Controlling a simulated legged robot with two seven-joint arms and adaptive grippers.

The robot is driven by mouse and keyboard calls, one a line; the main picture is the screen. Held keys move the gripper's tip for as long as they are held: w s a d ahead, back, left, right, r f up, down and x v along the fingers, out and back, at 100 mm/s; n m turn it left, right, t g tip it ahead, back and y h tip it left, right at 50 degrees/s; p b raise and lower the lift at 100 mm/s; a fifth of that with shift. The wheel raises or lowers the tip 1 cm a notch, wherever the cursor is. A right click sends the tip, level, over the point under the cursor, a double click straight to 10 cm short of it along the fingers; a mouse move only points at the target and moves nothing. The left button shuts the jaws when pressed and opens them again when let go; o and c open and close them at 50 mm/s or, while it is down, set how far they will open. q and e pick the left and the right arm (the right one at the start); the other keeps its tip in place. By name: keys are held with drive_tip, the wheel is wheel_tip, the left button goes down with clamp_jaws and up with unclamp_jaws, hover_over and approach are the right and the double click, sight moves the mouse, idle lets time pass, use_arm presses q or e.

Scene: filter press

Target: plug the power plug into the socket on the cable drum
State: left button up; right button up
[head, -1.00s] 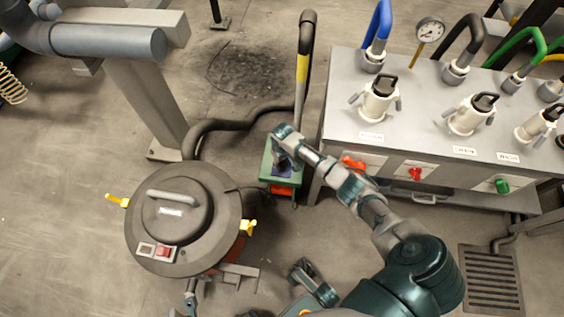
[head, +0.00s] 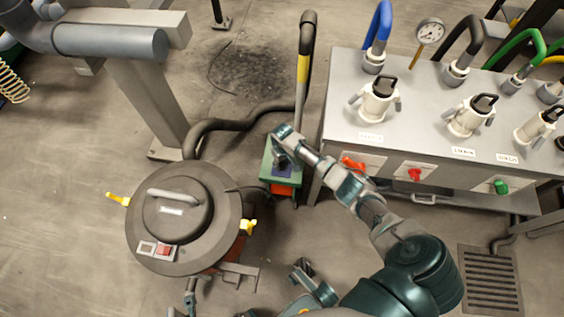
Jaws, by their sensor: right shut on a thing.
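My right gripper (head: 284,158) reaches over a small green unit with a blue-violet top and an orange-red lower part, which I take as the cable drum (head: 267,167). The gripper is shut at its top. A thin dark cable runs from the round grey vacuum (head: 190,190) towards it. The power plug is hidden by the gripper, as is the socket, so I cannot tell whether the plug is in. Teal and grey parts of mine show at the bottom centre; I cannot make out the left gripper's jaws there.
A grey bench (head: 345,125) with valves, hoses and a pressure gauge (head: 430,31) stands right of the green unit. A black-topped pole with a yellow band (head: 303,68) rises behind it. A steel column (head: 150,105) stands left.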

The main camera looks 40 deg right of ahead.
drive_tip(key=shift+f, duration=0.5)
drive_tip(key=o, duration=1.2)
drive_tip(key=shift+o, duration=0.2)
drive_tip(key=shift+r, duration=0.15)
wheel_tip(320, 180, up, 12)
drive_tip(key=shift+f, duration=0.2)
